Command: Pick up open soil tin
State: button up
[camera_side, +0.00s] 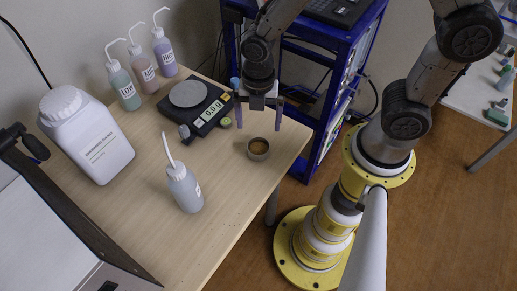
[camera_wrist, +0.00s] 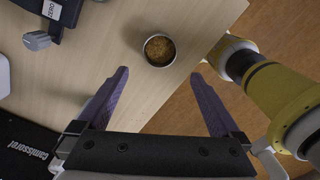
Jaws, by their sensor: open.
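The open soil tin (camera_side: 258,149) is a small round metal tin with brown soil inside, upright near the table's right edge. It also shows in the wrist view (camera_wrist: 159,50), at the top middle, beyond the fingertips. My gripper (camera_side: 259,116) is open and empty, with two purple fingers pointing down. In the side view it is just above and behind the tin. In the wrist view the fingers (camera_wrist: 160,75) are spread wide, with the tin lying between their lines and ahead of them, untouched.
A black balance (camera_side: 207,112) stands left of the gripper, with small objects beside it. A wash bottle (camera_side: 185,188) stands front left of the tin. A large white bottle (camera_side: 92,140) and several wash bottles stand farther left. A blue frame (camera_side: 330,100) rises behind the table.

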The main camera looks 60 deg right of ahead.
aim_at(258, 152)
notch_tip(258, 152, down, 11)
jog(key=shift+w+d+f, duration=0.1)
jog(key=shift+d+f, duration=0.05)
dwell(0.4)
jog(key=shift+c, duration=0.2)
jog(key=c, duration=1.3)
jog(key=shift+o, duration=0.2)
